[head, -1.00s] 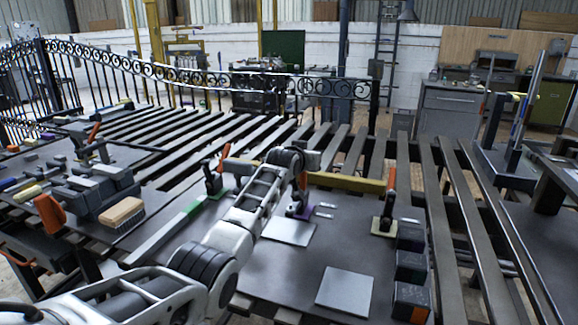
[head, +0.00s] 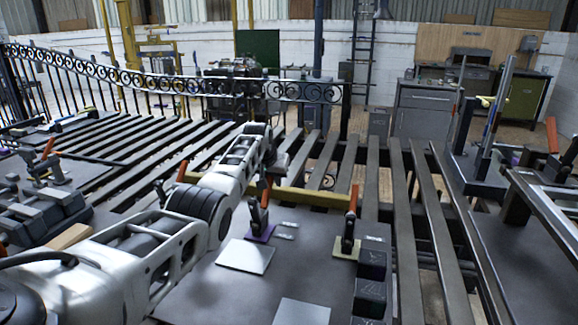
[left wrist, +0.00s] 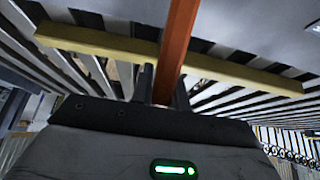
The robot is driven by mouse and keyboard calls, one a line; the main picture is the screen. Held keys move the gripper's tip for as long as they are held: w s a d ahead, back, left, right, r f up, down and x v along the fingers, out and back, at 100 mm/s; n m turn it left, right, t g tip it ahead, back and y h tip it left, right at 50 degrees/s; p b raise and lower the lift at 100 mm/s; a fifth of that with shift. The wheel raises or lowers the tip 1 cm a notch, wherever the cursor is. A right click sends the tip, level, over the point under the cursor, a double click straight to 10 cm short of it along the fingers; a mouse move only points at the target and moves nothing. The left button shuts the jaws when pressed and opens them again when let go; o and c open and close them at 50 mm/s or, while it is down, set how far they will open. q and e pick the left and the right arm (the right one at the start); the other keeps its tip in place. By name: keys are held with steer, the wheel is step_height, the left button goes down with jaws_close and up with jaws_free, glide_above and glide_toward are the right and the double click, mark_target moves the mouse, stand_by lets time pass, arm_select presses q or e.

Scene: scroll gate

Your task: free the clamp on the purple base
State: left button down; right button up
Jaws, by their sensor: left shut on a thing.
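The clamp (head: 258,218) on the purple base (head: 260,234) stands on the dark work plate in the head view. Its orange handle (head: 266,190) points up and also shows large in the left wrist view (left wrist: 180,35). My left gripper (head: 268,180) is at this handle, and in the left wrist view its fingers (left wrist: 163,88) are shut on it. The arm and hand partly hide the handle in the head view. A long yellow bar (head: 312,198) runs behind the clamp. My right gripper is not in view.
Another clamp (head: 347,230) with an upright orange handle stands to the right on a yellowish base (head: 345,248). Dark blocks (head: 371,265) line the plate's right edge. A further orange handle (head: 182,171) shows behind my left arm. Pale square plates (head: 245,256) lie in front.

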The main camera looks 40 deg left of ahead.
arm_select(q)
steer(key=shift+w+f, duration=0.1)
steer(key=shift+f, duration=0.05)
stand_by(0.4)
steer(key=c, duration=1.4)
jaws_free()
steer(key=shift+f, duration=0.15)
steer(key=shift+o, duration=0.2)
steer(key=v, duration=1.6)
steer(key=shift+w, duration=0.3)
steer(key=shift+s, duration=0.1)
